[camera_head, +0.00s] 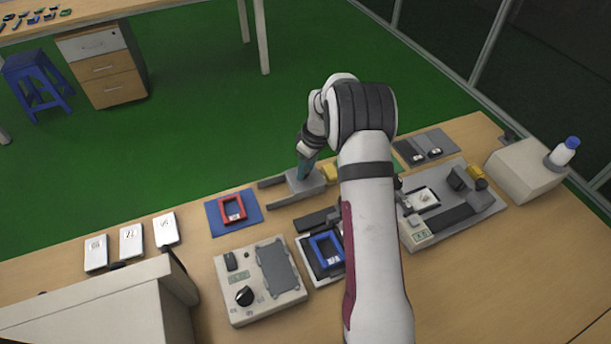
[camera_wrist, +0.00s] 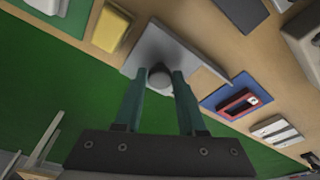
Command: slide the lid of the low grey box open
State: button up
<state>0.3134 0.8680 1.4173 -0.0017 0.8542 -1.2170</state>
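The low grey box (camera_head: 308,185) lies near the far edge of the table, with two dark rails reaching out to the left. In the wrist view its pale grey top (camera_wrist: 184,52) has a round grey knob (camera_wrist: 160,77). My gripper (camera_head: 304,172) points down over the box; it also shows in the wrist view (camera_wrist: 160,74), its two teal fingers on either side of the knob. The fingertips look very close to the knob. I cannot tell whether they press on it. My arm hides part of the box's right side in the head view.
A yellow block (camera_head: 329,173) sits just right of the box. A blue mat (camera_head: 246,221) with a red frame (camera_head: 232,210) is to the left. A control box (camera_head: 262,283) and a grey test fixture (camera_head: 450,207) stand nearer. White cards (camera_head: 131,241) lie far left.

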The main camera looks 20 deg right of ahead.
jog(key=shift+a, duration=3.9)
jog(key=shift+c, duration=0.3)
jog(key=o, duration=0.7)
jog(key=shift+r, duration=2.5)
jog(key=s+a+r+m+g, duration=0.1)
jog(key=s+a+r+m, duration=0.2)
jog(key=s+r, duration=0.5)
jog(key=s+a+r+m, duration=0.3)
jog(key=s+r, duration=0.2)
jog(key=s, duration=0.7)
jog(key=s+m, duration=0.2)
jog(key=s, duration=0.3)
jog(key=s+a+m, duration=0.1)
jog(key=s, duration=0.5)
jog(key=s+a+f+m+g, duration=0.1)
jog(key=s+m, duration=0.1)
jog(key=s, duration=0.3)
jog(key=shift+s+f+m+y, duration=0.1)
jog(key=shift+s+m+y, duration=0.2)
jog(key=shift+s+y, duration=0.1)
